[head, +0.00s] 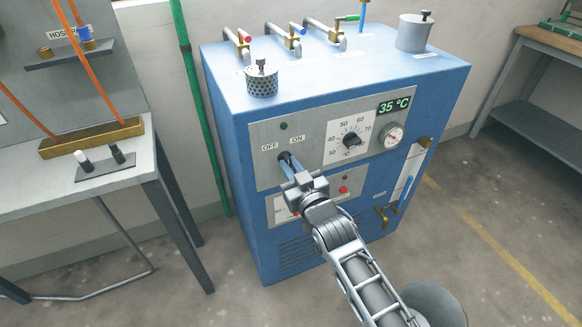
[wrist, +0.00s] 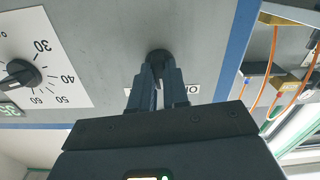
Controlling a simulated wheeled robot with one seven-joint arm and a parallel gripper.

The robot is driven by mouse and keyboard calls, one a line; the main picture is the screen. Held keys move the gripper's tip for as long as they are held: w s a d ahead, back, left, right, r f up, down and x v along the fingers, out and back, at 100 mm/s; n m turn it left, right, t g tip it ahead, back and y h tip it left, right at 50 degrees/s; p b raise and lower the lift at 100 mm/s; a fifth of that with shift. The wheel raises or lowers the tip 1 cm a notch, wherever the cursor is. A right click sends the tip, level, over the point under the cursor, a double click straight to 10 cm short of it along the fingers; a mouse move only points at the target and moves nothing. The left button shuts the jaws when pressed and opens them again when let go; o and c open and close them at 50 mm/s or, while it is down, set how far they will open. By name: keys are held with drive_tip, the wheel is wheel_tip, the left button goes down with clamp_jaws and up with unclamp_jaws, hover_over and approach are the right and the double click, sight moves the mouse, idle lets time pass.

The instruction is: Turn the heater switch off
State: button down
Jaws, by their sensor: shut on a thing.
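The heater (head: 250,200) is a blue cabinet with a grey front panel. Its switch (head: 284,156) has a dark round base, between and below the OFF and ON labels. In the wrist view the switch (wrist: 159,58) lies at the fingertips. My gripper (head: 288,162) is shut on the switch, fingers pointing at the panel. In the wrist view my gripper's fingers (wrist: 158,75) close around it and hide its lever, so I cannot tell which way it points. A dark green lamp (head: 283,126) above the switch looks unlit.
A temperature dial (head: 352,140), a 35 °C display (head: 394,105) and a gauge (head: 392,135) are to the right. A lower panel with a red button (head: 343,190) sits below the switch. A grey table (head: 120,185) stands at left. Open floor lies right of the heater.

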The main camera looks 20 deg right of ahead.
drive_tip(key=shift+n, duration=3.7)
drive_tip(key=shift+f, duration=0.1)
drive_tip(key=c, duration=1.1)
unclamp_jaws()
drive_tip(key=shift+s+p, duration=0.35)
drive_tip(key=shift+s, duration=3.55)
